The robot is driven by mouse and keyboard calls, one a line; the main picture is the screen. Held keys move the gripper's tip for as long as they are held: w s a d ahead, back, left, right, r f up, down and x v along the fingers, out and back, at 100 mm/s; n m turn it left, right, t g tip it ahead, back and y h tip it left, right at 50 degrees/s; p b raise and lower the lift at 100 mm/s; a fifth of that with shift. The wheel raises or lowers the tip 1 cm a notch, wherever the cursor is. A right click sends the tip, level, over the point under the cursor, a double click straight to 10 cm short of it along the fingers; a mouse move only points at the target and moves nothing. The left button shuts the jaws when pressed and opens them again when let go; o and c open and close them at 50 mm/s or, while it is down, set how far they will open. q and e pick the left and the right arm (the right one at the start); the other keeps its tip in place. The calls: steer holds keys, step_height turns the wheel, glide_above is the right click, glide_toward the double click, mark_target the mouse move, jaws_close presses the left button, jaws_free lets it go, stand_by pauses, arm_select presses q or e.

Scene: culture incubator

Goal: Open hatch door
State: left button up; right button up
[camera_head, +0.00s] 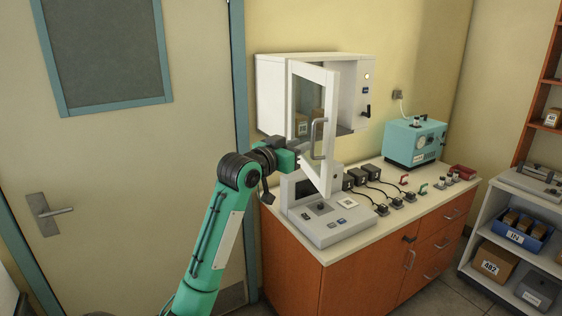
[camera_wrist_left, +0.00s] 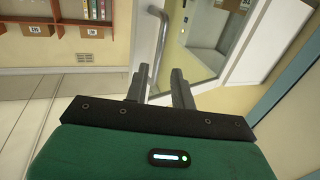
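The hatch door (camera_head: 314,174) is a white-framed glass panel on the white wall cabinet (camera_head: 270,93). It stands swung out from the cabinet at an angle. Its grey bar handle (camera_head: 314,138) is on the door's outer face; it also shows in the left wrist view (camera_wrist_left: 161,36). My left gripper (camera_head: 294,153) is by the door, just left of the handle in the head view. In the left wrist view, its two fingers (camera_wrist_left: 160,88) are spread apart, with the handle's lower part near the gap between them. Contact with the handle cannot be told. My right gripper is not in view.
Below the cabinet, a counter (camera_head: 293,233) carries a grey console (camera_head: 330,226), black adapters with cables and a teal device (camera_head: 414,141). A shelf (camera_head: 483,246) with boxes stands at the right. A closed room door (camera_head: 110,170) is at the left.

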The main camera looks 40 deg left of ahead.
arm_select(q)
steer(key=s+b, duration=0.2)
steer(key=s, duration=0.5)
steer(key=shift+d, duration=0.25)
